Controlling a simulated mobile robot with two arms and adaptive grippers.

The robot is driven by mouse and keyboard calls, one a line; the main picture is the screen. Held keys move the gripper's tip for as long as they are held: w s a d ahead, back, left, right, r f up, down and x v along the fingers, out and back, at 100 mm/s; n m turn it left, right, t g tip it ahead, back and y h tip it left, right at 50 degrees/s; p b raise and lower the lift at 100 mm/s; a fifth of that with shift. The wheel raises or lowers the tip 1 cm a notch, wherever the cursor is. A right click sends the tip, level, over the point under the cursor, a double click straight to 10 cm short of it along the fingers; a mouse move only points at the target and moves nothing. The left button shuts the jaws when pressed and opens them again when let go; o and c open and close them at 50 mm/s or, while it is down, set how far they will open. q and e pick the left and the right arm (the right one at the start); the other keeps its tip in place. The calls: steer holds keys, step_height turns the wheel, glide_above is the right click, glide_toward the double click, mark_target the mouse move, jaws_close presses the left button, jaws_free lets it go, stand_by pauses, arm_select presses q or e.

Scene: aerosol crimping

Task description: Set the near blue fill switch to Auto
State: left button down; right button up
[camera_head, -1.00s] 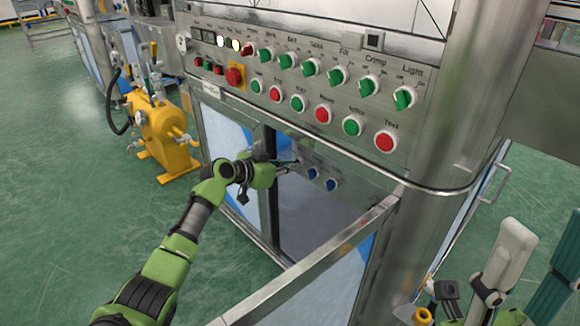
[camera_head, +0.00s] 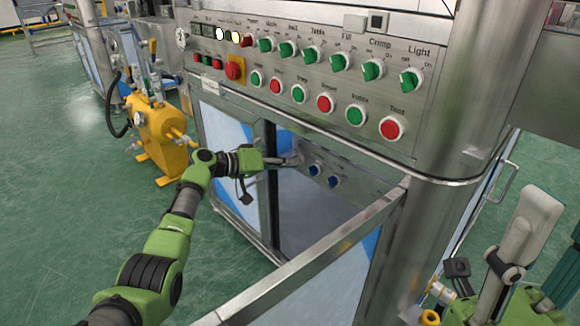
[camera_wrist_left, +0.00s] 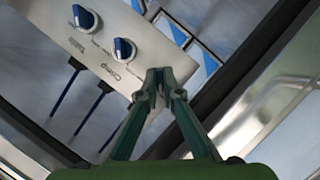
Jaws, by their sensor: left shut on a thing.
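A recessed lower panel in the cabinet carries a row of blue switches; two show in the head view, a nearer one (camera_head: 334,181) and one beside it (camera_head: 314,170). In the left wrist view these look like the Table switch (camera_wrist_left: 85,19) and the Crimp switch (camera_wrist_left: 124,49). My left gripper (camera_head: 295,160) reaches the panel just left of them. In the wrist view its fingertips (camera_wrist_left: 159,77) are together at the following place in the row, shut on what seems to be the fill switch, which they hide. Its setting cannot be seen.
Above is the main panel (camera_head: 300,70) with green and red knobs and buttons, and a curved rail (camera_head: 380,163) beneath it. An open cabinet door (camera_head: 330,285) stands in front at the right. A yellow machine (camera_head: 160,130) stands on the floor to the left.

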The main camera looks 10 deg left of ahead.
stand_by(0.6)
arm_select(q)
steer(key=c, duration=2.2)
jaws_free()
